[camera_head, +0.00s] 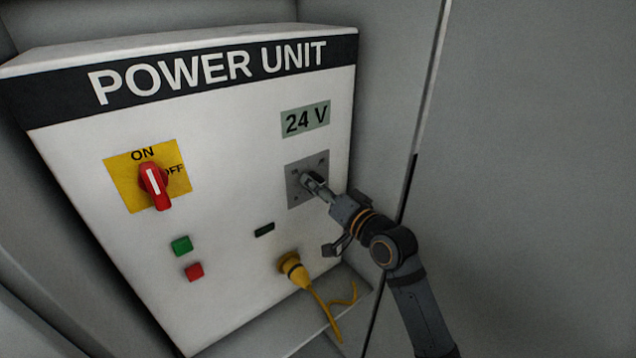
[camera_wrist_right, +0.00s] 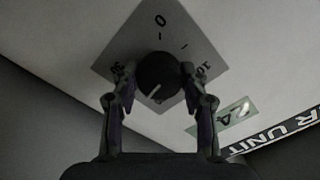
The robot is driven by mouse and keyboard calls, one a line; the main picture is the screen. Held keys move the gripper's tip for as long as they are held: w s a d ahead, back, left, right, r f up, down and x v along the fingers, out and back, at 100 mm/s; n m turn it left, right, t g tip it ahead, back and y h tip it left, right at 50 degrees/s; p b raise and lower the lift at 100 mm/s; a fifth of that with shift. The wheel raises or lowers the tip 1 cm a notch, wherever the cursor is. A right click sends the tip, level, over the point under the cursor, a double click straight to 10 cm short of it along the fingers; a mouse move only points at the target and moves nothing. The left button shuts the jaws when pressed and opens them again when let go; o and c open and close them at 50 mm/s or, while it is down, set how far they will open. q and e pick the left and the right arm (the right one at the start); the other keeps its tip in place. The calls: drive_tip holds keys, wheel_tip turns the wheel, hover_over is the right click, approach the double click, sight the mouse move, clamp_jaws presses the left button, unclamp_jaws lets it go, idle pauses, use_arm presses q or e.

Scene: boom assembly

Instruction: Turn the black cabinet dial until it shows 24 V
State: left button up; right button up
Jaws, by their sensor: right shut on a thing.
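The black dial (camera_wrist_right: 158,76) sits on a grey square plate (camera_head: 294,189) on the right of the white power unit's face. In the right wrist view it shows between my fingers, with a white pointer line and marks on the plate (camera_wrist_right: 162,22) around it. My right gripper (camera_head: 311,182) is shut on the dial, one finger on each side; the gripper also shows in the wrist view (camera_wrist_right: 160,85). In the head view it hides most of the dial. The display (camera_head: 306,119) above the plate reads 24 V. My left gripper is not in view.
A red switch (camera_head: 154,186) on a yellow ON/OFF plate is at the left. A green button (camera_head: 181,246) and a red button (camera_head: 194,271) are below it. A yellow plug (camera_head: 292,268) with a cable hangs below my right gripper. A grey wall (camera_head: 530,150) is at the right.

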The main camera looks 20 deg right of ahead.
idle(0.5)
drive_tip(key=o, duration=1.1)
drive_tip(key=shift+w, duration=0.1)
drive_tip(key=shift+o, duration=0.2)
